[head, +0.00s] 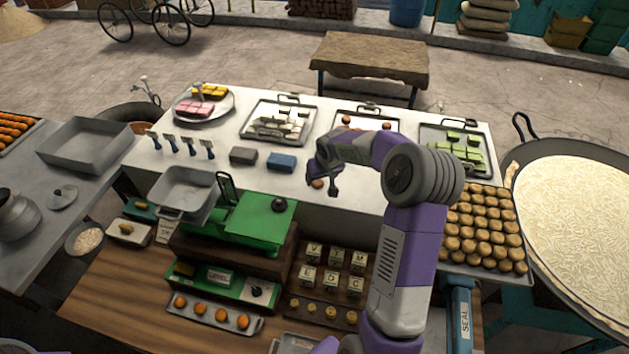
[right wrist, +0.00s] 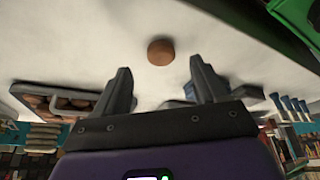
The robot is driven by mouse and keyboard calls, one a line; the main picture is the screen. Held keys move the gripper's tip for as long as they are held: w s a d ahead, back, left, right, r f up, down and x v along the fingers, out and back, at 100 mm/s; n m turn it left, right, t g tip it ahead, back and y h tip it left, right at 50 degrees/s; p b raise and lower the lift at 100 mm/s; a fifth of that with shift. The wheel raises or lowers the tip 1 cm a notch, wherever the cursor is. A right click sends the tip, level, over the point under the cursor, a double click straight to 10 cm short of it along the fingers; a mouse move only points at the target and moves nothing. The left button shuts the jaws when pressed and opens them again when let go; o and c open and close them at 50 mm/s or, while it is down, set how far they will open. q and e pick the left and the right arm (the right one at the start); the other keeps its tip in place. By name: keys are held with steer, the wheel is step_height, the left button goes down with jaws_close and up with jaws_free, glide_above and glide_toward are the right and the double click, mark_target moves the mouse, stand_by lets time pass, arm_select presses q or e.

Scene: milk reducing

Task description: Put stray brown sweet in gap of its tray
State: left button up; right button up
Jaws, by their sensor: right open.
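The stray brown sweet (head: 317,183) lies on the white counter (head: 225,170), near its front edge. It also shows in the right wrist view (right wrist: 160,51) as a round brown piece, ahead of and between the fingers, not touching them. My right gripper (head: 322,184) is open and empty over the sweet; its fingers (right wrist: 161,82) stand apart in the wrist view. The brown sweets' tray (head: 340,130) is at the back of the counter, mostly hidden behind my right arm; its gap cannot be made out. It appears at left in the wrist view (right wrist: 45,88). My left gripper is out of view.
A tray of pale sweets (head: 256,136) stands left of the brown sweets' tray, a tray of green sweets (head: 430,139) right. A dark block (head: 243,156) and blue block (head: 282,162) lie left of my gripper. A green scale (head: 255,222) stands in front.

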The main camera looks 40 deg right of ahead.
mark_target(318, 182)
steer(key=x, duration=0.3)
steer(key=shift+w+f, duration=0.1)
steer(key=shift+f, duration=0.05)
steer(key=shift+w+d+f, duration=0.1)
steer(key=shift+w+f, duration=0.3)
steer(key=shift+f, duration=0.15)
steer(key=c, duration=1.2)
